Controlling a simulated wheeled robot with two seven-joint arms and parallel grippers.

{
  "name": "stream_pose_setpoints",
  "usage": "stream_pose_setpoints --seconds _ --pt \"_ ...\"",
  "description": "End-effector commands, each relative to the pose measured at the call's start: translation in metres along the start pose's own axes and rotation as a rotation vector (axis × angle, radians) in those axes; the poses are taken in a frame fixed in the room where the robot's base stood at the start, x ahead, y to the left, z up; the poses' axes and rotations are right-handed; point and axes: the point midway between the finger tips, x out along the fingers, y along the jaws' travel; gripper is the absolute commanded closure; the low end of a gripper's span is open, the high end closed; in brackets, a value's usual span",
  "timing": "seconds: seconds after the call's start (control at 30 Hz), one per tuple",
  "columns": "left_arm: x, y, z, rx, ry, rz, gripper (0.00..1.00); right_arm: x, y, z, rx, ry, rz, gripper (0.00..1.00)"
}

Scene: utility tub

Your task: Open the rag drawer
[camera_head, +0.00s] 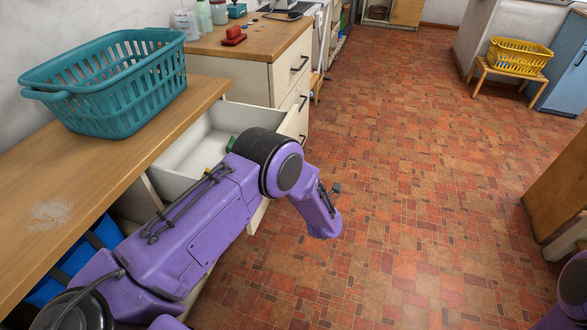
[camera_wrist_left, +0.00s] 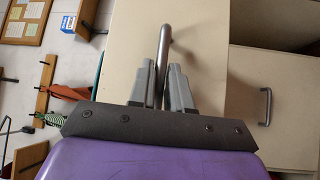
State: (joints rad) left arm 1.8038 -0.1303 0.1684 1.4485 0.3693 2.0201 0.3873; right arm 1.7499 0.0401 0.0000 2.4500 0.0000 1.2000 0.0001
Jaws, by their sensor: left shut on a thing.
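The drawer (camera_head: 291,122) under the wooden counter stands pulled out, its pale interior visible from above. A small green thing (camera_head: 231,144) shows inside it, partly covered by my arm. In the wrist view the cream drawer front (camera_wrist_left: 210,50) has a grey metal bar handle (camera_wrist_left: 164,45). My left gripper (camera_wrist_left: 163,82) is shut on this handle, with its two grey fingers close together around it. In the head view my purple left arm covers part of the drawer and hides the gripper and handle. My right gripper is out of view.
A teal laundry basket (camera_head: 110,85) stands on the counter (camera_head: 150,105) above the drawer. Another cabinet with drawers (camera_head: 290,75) is just beyond. The tiled floor (camera_head: 420,180) to the right is clear. A yellow basket (camera_head: 518,57) sits on a stool further off.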

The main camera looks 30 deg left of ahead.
Motion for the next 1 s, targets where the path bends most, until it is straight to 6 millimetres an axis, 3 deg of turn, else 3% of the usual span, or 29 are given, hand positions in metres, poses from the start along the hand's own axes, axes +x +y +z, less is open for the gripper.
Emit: stream_pose_setpoints --seconds 0.23,0.27,0.3,0.33,0.67,1.0 --pt "0.000 0.000 0.000 -0.001 0.002 -0.001 1.00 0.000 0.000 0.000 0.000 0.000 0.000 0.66" --pt "0.000 0.000 0.000 -0.001 0.002 -0.001 0.79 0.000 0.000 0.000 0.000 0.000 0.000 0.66" --pt "0.000 0.000 0.000 -0.001 0.002 -0.001 0.66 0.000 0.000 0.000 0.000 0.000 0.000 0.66" --pt "0.000 0.000 0.000 -0.001 0.001 -0.001 0.61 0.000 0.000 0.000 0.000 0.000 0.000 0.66" --pt "-0.005 0.000 0.002 -0.001 -0.002 0.000 0.61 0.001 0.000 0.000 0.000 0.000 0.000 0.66" --pt "-0.079 -0.001 0.002 0.000 -0.005 0.000 0.61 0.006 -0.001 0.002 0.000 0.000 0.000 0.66"
